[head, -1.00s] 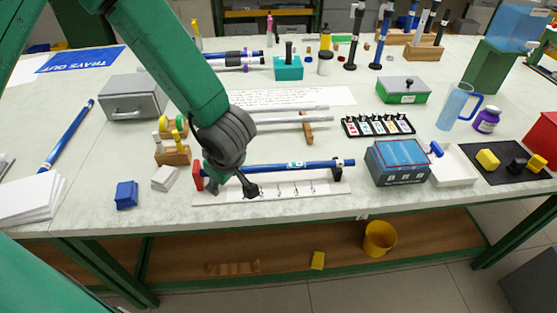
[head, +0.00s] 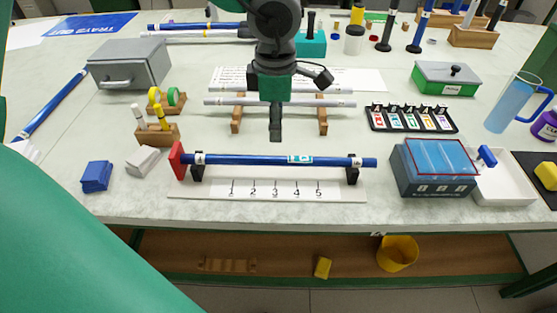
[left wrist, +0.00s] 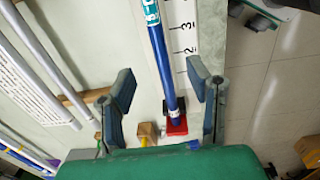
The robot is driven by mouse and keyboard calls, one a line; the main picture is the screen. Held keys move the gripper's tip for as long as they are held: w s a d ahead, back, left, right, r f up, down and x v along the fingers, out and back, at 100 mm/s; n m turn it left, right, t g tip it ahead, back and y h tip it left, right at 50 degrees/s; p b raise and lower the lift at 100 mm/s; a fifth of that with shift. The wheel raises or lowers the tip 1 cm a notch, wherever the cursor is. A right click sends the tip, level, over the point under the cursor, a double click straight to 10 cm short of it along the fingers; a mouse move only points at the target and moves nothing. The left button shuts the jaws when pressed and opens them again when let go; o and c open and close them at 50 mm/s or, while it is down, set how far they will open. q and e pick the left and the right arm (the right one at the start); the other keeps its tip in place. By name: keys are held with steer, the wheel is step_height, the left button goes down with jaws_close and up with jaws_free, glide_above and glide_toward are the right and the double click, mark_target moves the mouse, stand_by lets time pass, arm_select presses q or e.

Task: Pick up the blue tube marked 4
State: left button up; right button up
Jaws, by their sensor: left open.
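A blue tube (head: 250,160) with white bands and a cyan label lies level on two black rests, behind a white strip numbered 1 to 5 (head: 333,189). I cannot read a 4 on its label. Its left end is at a red stop (head: 177,160). My left gripper (head: 298,104) is open and empty, raised above the table and appearing behind the tube. In the left wrist view the blue tube (left wrist: 159,50) runs between the spread fingers of the left gripper (left wrist: 160,78), without visible contact. My right gripper is not in view.
Two grey-white tubes (head: 225,102) lie on wooden rests behind. Another blue tube (head: 52,105) lies at far left. A blue-grey box (head: 405,180) and white tray (head: 510,190) stand right; a blue block (head: 97,176) and white block (head: 143,161) left.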

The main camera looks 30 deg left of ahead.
arm_select(q)
steer(key=b, duration=0.1)
glide_above(276, 157)
steer(key=d, duration=0.1)
steer(key=f, duration=0.6)
steer(key=shift+s, duration=0.2)
steer(key=f, duration=0.2)
steer(key=a+f+b, duration=0.1)
steer(key=f, duration=0.2)
steer(key=shift+w+a, duration=0.1)
steer(key=shift+a, duration=0.05)
steer(key=shift+w+f+b, duration=0.1)
steer(key=shift+f+b, duration=0.2)
steer(key=shift+b, duration=0.05)
steer(key=shift+d, duration=0.2)
jaws_close()
